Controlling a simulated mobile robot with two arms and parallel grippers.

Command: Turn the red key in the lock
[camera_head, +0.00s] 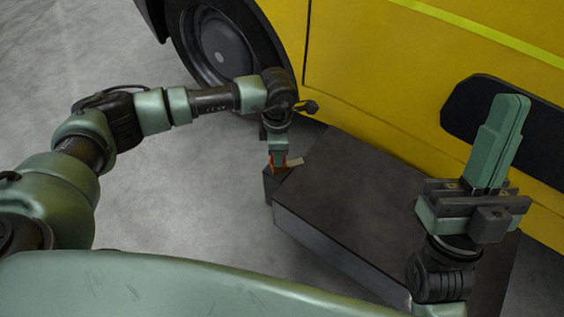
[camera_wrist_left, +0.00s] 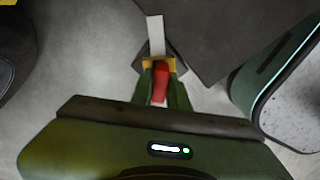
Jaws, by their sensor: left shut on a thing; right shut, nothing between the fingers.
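The red key (camera_wrist_left: 161,80) is between the two green fingers of my left gripper (camera_wrist_left: 160,82) in the left wrist view. In the head view a sliver of red shows at my left gripper (camera_head: 280,160), which points down at the far left corner of a dark box. A brass-yellow piece (camera_wrist_left: 146,63), probably the lock, sits at the fingertips against the key's far end. The fingers hide much of the key, and I cannot tell how far it is turned. My right gripper (camera_head: 511,98) is shut and empty, pointing up at the right.
A pale strip (camera_head: 296,162) sticks out beside the left fingertips. The dark box (camera_head: 350,215) stands on the grey floor between my arms. A yellow vehicle (camera_head: 400,80) with a black wheel (camera_head: 215,45) stands close behind it. The floor at left is clear.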

